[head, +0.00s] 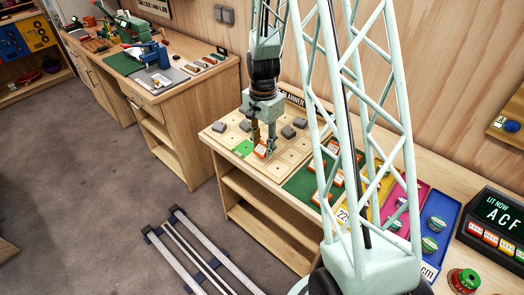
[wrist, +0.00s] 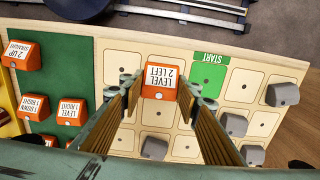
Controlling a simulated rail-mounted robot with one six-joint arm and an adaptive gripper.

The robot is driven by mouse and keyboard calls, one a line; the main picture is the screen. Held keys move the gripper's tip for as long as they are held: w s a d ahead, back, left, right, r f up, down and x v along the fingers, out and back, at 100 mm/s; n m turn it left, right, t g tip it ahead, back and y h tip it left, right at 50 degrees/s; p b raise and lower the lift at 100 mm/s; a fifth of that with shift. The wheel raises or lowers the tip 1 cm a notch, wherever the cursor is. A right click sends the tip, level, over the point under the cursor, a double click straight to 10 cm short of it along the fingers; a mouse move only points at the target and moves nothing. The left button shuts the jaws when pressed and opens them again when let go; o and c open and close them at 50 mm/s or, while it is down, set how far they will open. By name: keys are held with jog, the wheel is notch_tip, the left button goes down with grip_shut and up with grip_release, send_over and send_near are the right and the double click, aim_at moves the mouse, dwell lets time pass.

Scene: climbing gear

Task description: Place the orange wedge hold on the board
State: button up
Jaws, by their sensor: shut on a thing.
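The orange wedge hold (wrist: 160,81) has a white label, upside down in the wrist view, that reads "LEVEL 2 LEFT". My gripper (wrist: 158,92) is shut on it, with one finger on each side. In the head view my gripper (head: 263,148) points down at the pale wooden board (head: 291,157), with the orange hold low between its fingertips beside the green start square (head: 243,148). In the wrist view the hold overlaps the board (wrist: 243,85) beside the start square (wrist: 209,77). I cannot tell whether it touches the board.
Several grey holds (wrist: 282,94) sit on board squares; other squares are bare. A green mat (wrist: 70,58) beside the board bears more orange holds (wrist: 26,55). Coloured trays (head: 412,197) and a lit "ACF" display (head: 501,213) stand further right. A planner sign (head: 293,96) stands behind the board.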

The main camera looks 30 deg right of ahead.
aim_at(262, 150)
jog(key=shift+w, duration=0.15)
jog(key=shift+w, duration=0.3)
jog(key=shift+f, duration=1.75)
jog(key=shift+d+f+b, duration=0.1)
jog(key=shift+f+b, duration=0.1)
jog(key=shift+b, duration=0.1)
jog(key=o, duration=0.8)
jog(key=shift+o, duration=0.2)
jog(key=shift+r, duration=0.2)
jog(key=shift+w+r+p, duration=0.1)
jog(key=shift+r+p, duration=0.5)
jog(key=shift+r, duration=5.4)
